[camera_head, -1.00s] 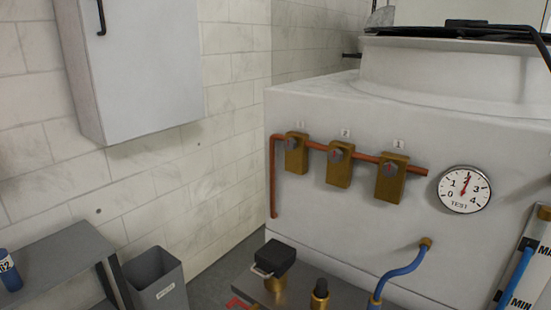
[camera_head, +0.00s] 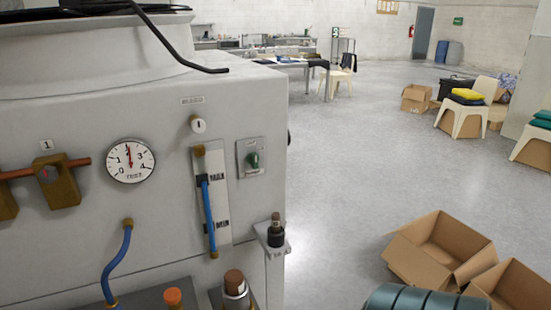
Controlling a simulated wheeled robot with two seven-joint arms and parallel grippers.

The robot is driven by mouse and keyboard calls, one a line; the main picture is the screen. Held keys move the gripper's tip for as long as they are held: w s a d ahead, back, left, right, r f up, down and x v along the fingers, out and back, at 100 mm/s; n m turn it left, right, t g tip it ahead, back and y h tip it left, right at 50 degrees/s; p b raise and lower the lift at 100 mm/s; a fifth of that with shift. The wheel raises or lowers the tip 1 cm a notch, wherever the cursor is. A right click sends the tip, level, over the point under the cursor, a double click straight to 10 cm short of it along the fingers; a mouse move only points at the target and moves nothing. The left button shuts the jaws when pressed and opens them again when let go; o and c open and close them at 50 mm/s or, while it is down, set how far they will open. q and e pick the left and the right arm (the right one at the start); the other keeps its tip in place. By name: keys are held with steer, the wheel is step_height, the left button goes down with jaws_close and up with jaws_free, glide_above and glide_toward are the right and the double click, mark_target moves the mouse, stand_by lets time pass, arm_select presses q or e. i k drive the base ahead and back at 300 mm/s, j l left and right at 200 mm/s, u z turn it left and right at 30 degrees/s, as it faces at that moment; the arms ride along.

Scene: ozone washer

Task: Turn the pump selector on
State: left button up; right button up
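The front of a white washer machine (camera_head: 75,125) fills the left of the head view. A green knob (camera_head: 253,160) sits on a small grey plate (camera_head: 241,147) near its right edge. A white round knob (camera_head: 198,125) with a dark mark is higher and to the left, under a small label (camera_head: 192,100). The label is too small to read. I cannot tell for sure which knob is the pump selector, or its setting. Neither of my grippers is in view.
A gauge (camera_head: 130,160), a level tube (camera_head: 209,215) and a blue hose (camera_head: 117,262) are on the front. A bottle (camera_head: 275,230) stands on a side bracket. Open cardboard boxes (camera_head: 440,245) lie at the lower right. The grey floor (camera_head: 345,180) is clear between.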

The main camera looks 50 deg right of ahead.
mark_target(253, 158)
steer(key=z, duration=1.55)
